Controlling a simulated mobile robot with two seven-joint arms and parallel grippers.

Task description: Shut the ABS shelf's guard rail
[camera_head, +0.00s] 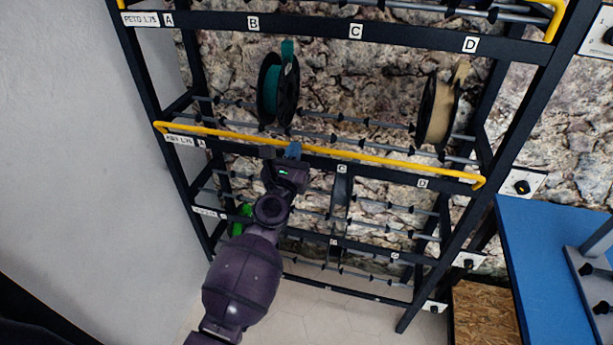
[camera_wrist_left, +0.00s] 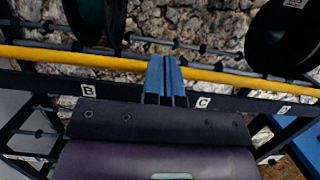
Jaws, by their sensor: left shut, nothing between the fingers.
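The yellow guard rail (camera_head: 385,160) runs along the front of the middle shelf, whose label (camera_head: 180,140) is too small to read surely. It lies low, just above the dark front beam, with its bent ends at the shelf's two sides. The rail also crosses the left wrist view (camera_wrist_left: 85,58). My left gripper (camera_head: 293,149) is at the rail, between the B and C marks, with its blue fingers together and nothing held. In the left wrist view its fingertips (camera_wrist_left: 162,60) overlap the rail; contact cannot be told. My right gripper is out of view.
A teal spool (camera_head: 270,88) and a tan spool (camera_head: 437,110) hang on the shelf behind the rail. A green spool (camera_head: 241,219) sits lower, partly behind my left arm. A blue table (camera_head: 540,250) stands at the right, a pale wall (camera_head: 70,130) at the left.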

